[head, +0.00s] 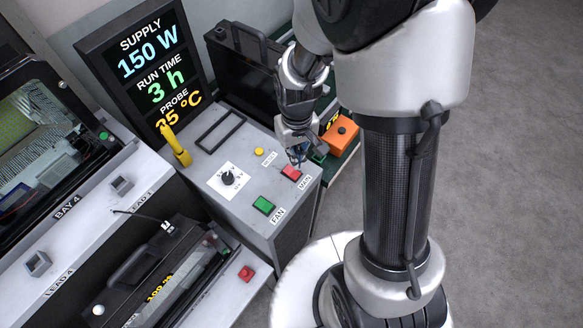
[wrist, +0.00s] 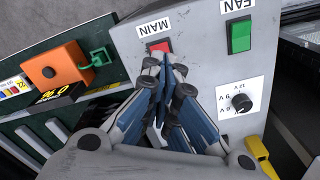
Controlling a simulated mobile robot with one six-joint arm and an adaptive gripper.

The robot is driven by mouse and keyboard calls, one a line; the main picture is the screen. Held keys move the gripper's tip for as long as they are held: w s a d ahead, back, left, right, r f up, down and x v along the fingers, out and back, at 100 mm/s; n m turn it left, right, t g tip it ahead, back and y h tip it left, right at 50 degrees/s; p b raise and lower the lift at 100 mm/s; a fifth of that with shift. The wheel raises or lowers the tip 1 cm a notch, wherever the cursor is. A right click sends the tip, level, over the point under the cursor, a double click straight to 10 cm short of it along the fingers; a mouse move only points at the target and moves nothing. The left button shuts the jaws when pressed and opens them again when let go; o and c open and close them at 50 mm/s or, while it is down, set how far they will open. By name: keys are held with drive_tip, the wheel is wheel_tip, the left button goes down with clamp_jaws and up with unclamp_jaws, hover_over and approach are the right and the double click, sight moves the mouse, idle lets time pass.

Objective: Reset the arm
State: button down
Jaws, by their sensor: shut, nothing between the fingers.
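My gripper (head: 298,155) is shut and empty. It hangs over the grey control box (head: 207,143) close to the red MAIN switch (head: 291,173). In the wrist view the closed fingertips (wrist: 164,62) lie just below the red MAIN switch (wrist: 160,47) and overlap its edge; I cannot tell whether they touch it. My arm reaches down from the top of the head view, bent at the wrist.
The box also carries a green FAN switch (head: 263,205), a black knob (head: 228,178) and a yellow button (head: 259,152). A yellow handle (head: 175,146) stands at its left. An orange box (head: 341,135) sits behind. A display (head: 145,70) reads 150 W. Open floor lies right.

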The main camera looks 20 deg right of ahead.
idle(0.4)
drive_tip(key=s+r+t, duration=0.2)
drive_tip(key=s+r, duration=0.5)
drive_tip(key=r, duration=0.4)
drive_tip(key=s+r+m+t, duration=0.1)
drive_tip(key=s+r+t, duration=0.1)
drive_tip(key=s+r, duration=0.6)
wheel_tip(320, 180, up, 4)
drive_tip(key=shift+f+t, duration=0.15)
drive_tip(key=shift+t, duration=0.15)
